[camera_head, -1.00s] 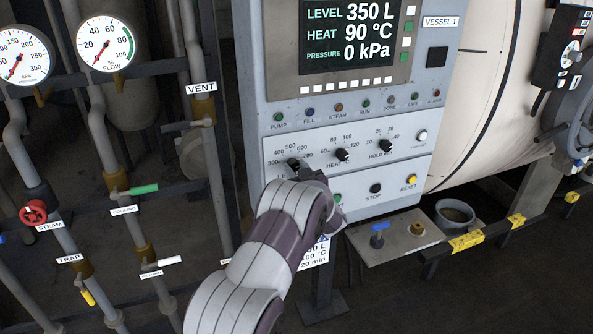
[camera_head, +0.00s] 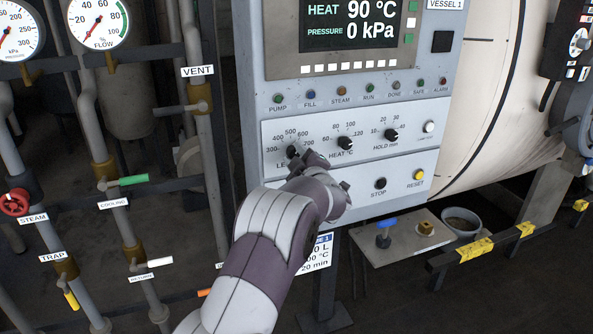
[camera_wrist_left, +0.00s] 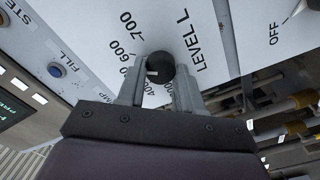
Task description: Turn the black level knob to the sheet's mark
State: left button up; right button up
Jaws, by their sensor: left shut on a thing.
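The black level knob (camera_head: 292,151) is at the left of the knob row on the grey control panel, partly covered by my left gripper (camera_head: 304,160). In the left wrist view the knob (camera_wrist_left: 160,66) sits between the two fingers of my left gripper (camera_wrist_left: 158,82), which is shut on it. Its white pointer line faces the left part of the scale, around the 500 side; the exact reading is unclear. The sheet (camera_head: 319,256) hangs below the panel, its left part hidden by my left arm; "0 L", "00 °C" and "20 min" show. My right gripper is out of view.
The heat knob (camera_head: 345,143) and hold knob (camera_head: 391,135) are to the right on the same panel. The stop button (camera_head: 380,184) and reset button (camera_head: 419,175) are below. Pipes with a vent valve (camera_head: 197,92) stand left. The display's (camera_head: 350,25) level line is cropped.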

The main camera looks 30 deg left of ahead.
pick_arm(q)
jog(key=shift+f+n+b, duration=0.15)
jog(key=shift+n+b, duration=1.5)
jog(key=shift+b, duration=0.05)
jog(key=shift+f+n+b, duration=0.1)
jog(key=shift+n+b, duration=1.55)
jog(key=shift+b, duration=0.05)
jog(key=o, duration=1)
jog(key=shift+o, duration=0.2)
jog(key=shift+s+r, duration=0.1)
jog(key=b+v, duration=0.1)
jog(key=v, duration=1.1)
jog(key=shift+s+d, duration=0.15)
jog(key=shift+d, duration=0.1)
